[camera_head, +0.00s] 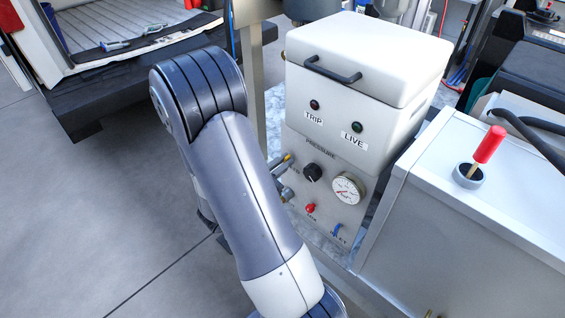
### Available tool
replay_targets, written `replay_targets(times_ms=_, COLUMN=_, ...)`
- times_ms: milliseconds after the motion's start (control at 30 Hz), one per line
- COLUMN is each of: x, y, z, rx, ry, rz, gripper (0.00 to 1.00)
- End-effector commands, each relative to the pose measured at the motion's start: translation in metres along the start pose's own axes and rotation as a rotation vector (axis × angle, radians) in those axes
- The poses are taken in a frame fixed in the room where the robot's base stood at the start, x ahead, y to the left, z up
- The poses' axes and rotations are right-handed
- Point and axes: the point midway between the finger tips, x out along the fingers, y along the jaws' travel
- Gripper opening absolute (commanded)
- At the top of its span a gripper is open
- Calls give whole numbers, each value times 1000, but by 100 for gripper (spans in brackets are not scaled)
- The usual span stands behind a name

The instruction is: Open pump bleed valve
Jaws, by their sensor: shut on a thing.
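The pump unit is a white box with a panel below its lid. My gripper (284,179) shows only in part, as grey metal pieces coming out from behind my own arm at the panel's left edge. It is shut on a small valve part there, mostly hidden. A yellowish tip (288,157) shows by the upper piece; its label is too small to read. The panel (325,215) also bears a dark pressure knob (312,172), a round gauge (348,189), a small red knob (310,208) and a blue lever (337,230).
TRIP (315,105) and LIVE (357,127) lamps sit above the panel. A metal post (255,90) rises behind my arm. Open floor (80,210) lies left.

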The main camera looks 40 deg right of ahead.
Motion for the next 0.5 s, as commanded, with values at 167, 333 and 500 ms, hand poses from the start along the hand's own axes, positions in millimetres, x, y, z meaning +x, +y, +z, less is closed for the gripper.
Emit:
replay_targets(times_ms=167, x=0, y=0, z=0, rx=0, ry=0, rz=0, gripper=0)
replay_targets(times_ms=333, x=0, y=0, z=1, rx=-39, ry=0, rz=-1, gripper=0)
replay_targets(times_ms=500, x=0, y=1, z=2, rx=-170, ry=0, rz=-1, gripper=0)
